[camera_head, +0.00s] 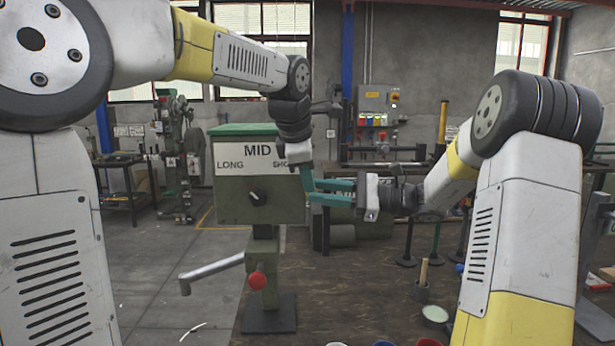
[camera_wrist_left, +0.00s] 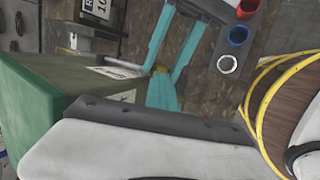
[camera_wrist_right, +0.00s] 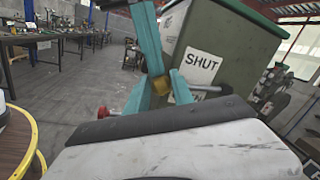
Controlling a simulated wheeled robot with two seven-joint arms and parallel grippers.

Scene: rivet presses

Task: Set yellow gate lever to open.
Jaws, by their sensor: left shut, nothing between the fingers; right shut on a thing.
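The yellow gate lever knob (camera_wrist_right: 158,86) shows in the right wrist view, with a metal shaft (camera_wrist_right: 205,88) running to the side of the green press box (camera_wrist_right: 222,45). A SHUT label (camera_wrist_right: 200,66) is above the shaft; a lower label is mostly hidden, showing an N. My right gripper (camera_head: 316,191) is shut on the knob, one teal finger on each side. The knob also shows in the left wrist view (camera_wrist_left: 160,69). My left gripper (camera_head: 307,190) points down, closed and empty, its fingertips close beside the knob; contact is unclear. The head view hides the lever.
The press front has a MID sign (camera_head: 257,150) and black dial (camera_head: 254,196). A grey crank arm (camera_head: 212,270) and red ball (camera_head: 257,281) are below. Coloured cups (camera_wrist_left: 238,36) stand on the workbench (camera_head: 390,300). Both arms crowd the press's right side.

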